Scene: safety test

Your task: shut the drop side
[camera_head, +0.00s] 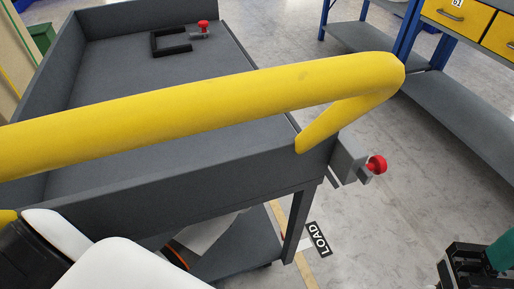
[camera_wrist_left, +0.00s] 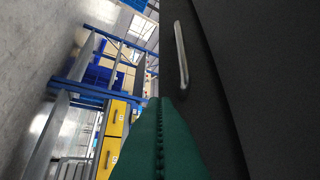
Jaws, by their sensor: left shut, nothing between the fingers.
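The grey cart (camera_head: 160,80) has raised walls at left, far end and near end. No wall stands along its right long side, so the drop side looks down, its face hidden from above. A red-knobbed latch (camera_head: 375,165) sits at the near right corner, another (camera_head: 203,27) at the far end. In the left wrist view, my left gripper (camera_wrist_left: 157,105) shows teal fingers, shut and empty, beside a dark panel (camera_wrist_left: 240,60) with a pale bar handle (camera_wrist_left: 181,54); I cannot tell if they touch. My right gripper (camera_head: 497,255) is partly cut off at lower right.
A yellow padded rail (camera_head: 220,95) crosses above the cart's near end. A black U-shaped piece (camera_head: 168,43) is at the cart's far end. A blue-framed bench with yellow drawers (camera_head: 455,18) stands at the right. Clear floor lies between, with a LOAD floor label (camera_head: 319,239).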

